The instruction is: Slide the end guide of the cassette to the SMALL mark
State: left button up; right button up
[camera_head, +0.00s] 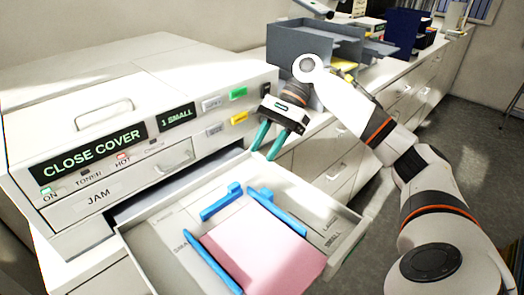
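The cassette (347,242) is a pale tray pulled out of the printer's front. A pink paper stack (262,250) lies in it. A short blue guide with a tab, apparently the end guide (221,204), stands behind the paper's far edge with a narrow gap. Longer blue guides flank the stack, one on the left (212,262) and one on the right (282,215). LARGE and SMALL are printed on the floor at left and right; the SMALL mark (181,241) at left is partly hidden. My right gripper (265,154) is open and empty, above and beyond the end guide. My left gripper is out of view.
The printer (95,120) stands directly behind the cassette, its panel reading CLOSE COVER and 1 SMALL. Grey trays (310,42) stand on the counter behind my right arm. Free room lies above the open cassette.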

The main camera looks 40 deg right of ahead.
aim_at(220, 200)
jog(key=k, duration=1.5)
